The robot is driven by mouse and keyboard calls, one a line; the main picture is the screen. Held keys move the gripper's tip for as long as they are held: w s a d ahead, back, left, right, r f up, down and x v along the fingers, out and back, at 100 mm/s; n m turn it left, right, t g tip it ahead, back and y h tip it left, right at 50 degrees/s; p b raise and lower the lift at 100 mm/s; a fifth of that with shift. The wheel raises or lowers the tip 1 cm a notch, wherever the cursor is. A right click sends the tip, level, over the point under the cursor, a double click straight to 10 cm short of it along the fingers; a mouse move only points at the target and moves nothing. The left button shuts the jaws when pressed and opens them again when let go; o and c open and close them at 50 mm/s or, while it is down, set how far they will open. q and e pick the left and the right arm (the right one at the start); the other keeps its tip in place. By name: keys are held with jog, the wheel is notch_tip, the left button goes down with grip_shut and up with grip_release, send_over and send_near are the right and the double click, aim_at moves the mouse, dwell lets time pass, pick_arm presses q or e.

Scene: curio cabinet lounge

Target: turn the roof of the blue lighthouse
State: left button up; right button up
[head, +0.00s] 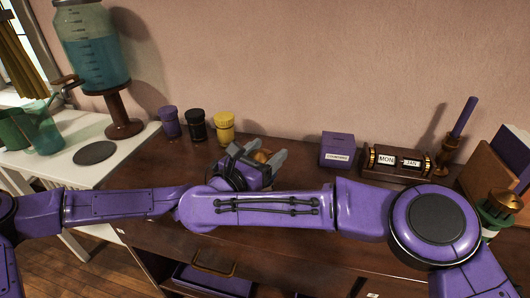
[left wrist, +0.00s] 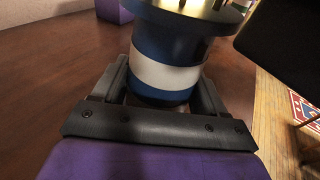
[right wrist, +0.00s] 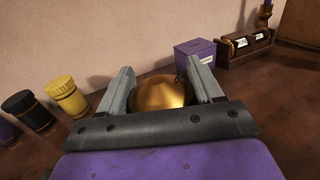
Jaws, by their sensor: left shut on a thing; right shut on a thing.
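The blue lighthouse (left wrist: 165,62) has a blue and white banded tower, seen in the left wrist view. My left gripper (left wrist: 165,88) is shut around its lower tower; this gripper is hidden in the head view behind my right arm. The lighthouse's golden dome roof (right wrist: 160,92) sits between the fingers of my right gripper (right wrist: 160,82), which is shut on it. In the head view my right gripper (head: 262,160) is over the dark cabinet top, with a little of the golden roof (head: 262,155) showing. The tower is hidden there.
Purple (head: 169,122), black (head: 196,125) and yellow (head: 224,127) jars stand left of the grippers. A purple box (head: 337,151), a calendar block (head: 398,162) and a candle holder (head: 449,152) stand to the right. A green, gold-topped object (head: 497,207) is at the far right.

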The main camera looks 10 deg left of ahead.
aim_at(265, 150)
jog(key=shift+f, duration=0.15)
jog(key=o, duration=1)
notch_tip(265, 150, up, 10)
jog(key=shift+s+r, duration=0.1)
